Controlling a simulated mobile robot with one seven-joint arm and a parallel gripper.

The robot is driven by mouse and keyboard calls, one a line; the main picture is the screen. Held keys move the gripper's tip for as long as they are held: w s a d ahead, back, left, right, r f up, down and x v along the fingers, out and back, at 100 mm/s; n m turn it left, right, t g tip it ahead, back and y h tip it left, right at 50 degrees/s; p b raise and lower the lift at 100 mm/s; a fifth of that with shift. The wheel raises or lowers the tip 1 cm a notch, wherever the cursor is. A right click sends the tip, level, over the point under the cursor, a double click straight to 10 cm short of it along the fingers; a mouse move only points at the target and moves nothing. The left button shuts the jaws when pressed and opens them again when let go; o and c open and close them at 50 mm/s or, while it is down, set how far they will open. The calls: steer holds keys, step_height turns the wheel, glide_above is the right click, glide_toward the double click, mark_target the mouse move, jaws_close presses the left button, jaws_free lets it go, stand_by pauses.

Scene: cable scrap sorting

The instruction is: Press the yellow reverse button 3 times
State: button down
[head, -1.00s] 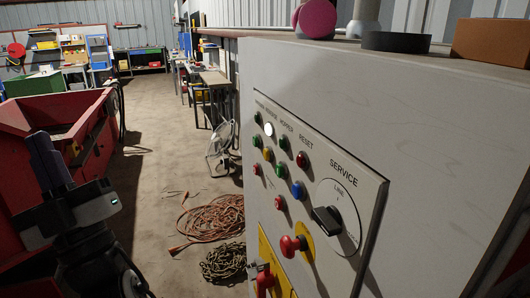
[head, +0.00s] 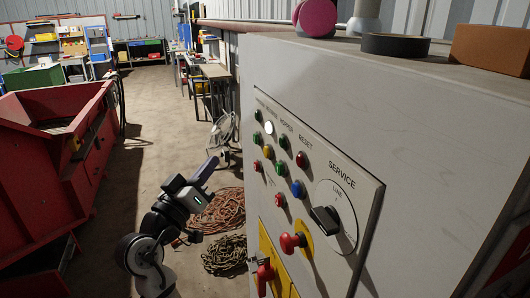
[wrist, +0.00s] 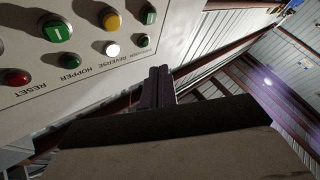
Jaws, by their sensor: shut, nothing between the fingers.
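The yellow reverse button (head: 268,152) is on the slanted control panel (head: 354,262), below a lit white lamp (head: 269,128) in the REVERSE column. In the wrist view the yellow button (wrist: 112,22) is at the upper left, with the white lamp (wrist: 112,50) beside the REVERSE label. My gripper (head: 211,163) is left of the panel in the head view, its dark fingers closed together and empty. In the wrist view the closed fingertips (wrist: 158,72) point toward the panel's edge, to the right of the yellow button and apart from it.
Green buttons (head: 257,139), a blue button (head: 297,189), red buttons and a black SERVICE knob (head: 325,216) crowd the panel. A red mushroom button (head: 289,243) sticks out lower down. A red bin (head: 40,165) stands left. Coiled cables (head: 220,210) lie on the floor.

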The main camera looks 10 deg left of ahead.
steer(key=w+d+p, duration=0.1)
steer(key=w+d, duration=0.4)
steer(key=d, duration=0.2)
steer(key=shift+d, duration=0.15)
steer(key=shift+d, duration=0.1)
stand_by(2.0)
steer(key=shift+w+d, duration=0.2)
steer(key=shift+d, duration=0.05)
steer(key=shift+w+d, duration=0.3)
steer(key=shift+d, duration=0.1)
stand_by(1.0)
steer(key=shift+s+a, duration=0.5)
steer(key=shift+a, duration=0.2)
steer(key=shift+a, duration=0.1)
steer(key=s+a, duration=0.1)
steer(key=a, duration=0.1)
steer(key=s+a+b, duration=0.1)
steer(key=a, duration=0.1)
steer(key=shift+s, duration=0.4)
